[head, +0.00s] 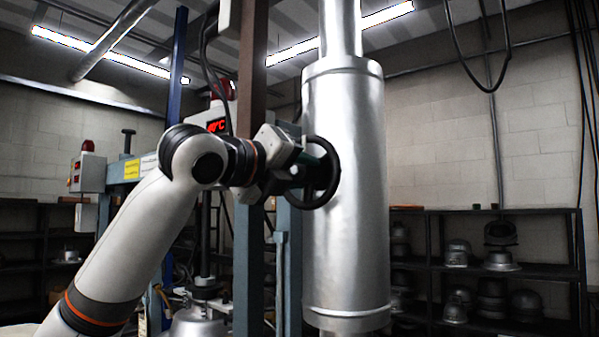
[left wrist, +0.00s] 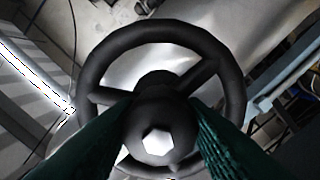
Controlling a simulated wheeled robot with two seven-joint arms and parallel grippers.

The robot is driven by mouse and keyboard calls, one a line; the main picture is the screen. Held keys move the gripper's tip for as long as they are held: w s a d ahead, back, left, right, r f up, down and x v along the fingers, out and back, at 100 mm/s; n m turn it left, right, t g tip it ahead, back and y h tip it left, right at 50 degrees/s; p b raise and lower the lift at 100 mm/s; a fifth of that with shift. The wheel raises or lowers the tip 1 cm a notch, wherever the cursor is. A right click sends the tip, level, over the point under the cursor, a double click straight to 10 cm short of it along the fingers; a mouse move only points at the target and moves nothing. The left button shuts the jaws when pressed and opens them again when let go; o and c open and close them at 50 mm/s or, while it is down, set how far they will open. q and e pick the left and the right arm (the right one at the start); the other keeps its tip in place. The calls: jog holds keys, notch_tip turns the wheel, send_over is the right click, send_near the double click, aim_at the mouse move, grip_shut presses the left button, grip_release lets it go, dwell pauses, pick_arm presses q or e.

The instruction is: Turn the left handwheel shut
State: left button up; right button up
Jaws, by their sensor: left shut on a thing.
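The left handwheel (head: 333,172) is a black spoked wheel in front of the large silver cylinder, right of the middle in the head view. In the left wrist view the handwheel (left wrist: 92,68) fills the middle, with its round hub and a pale nut facing the camera. My left gripper (head: 300,172) reaches it from the left. Its two green fingers (left wrist: 158,140) lie on either side of the hub and are shut on the handwheel. The exact contact behind the fingers is hidden. My right gripper is in neither view.
The silver cylinder (head: 345,240) stands upright close beside the handwheel. A brown post (head: 250,80) and a box with a red display (head: 212,122) stand behind my left arm. Shelves with metal hat moulds (head: 500,262) line the back right wall.

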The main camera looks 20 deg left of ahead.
pick_arm(q)
jog(key=shift+w+d+f, duration=0.1)
jog(key=shift+d+f, duration=0.05)
jog(key=shift+f, duration=0.15)
jog(key=o, duration=0.7)
jog(key=shift+o, duration=1.4)
jog(key=shift+r, duration=0.2)
jog(key=shift+s, duration=0.2)
jog(key=shift+a, duration=0.2)
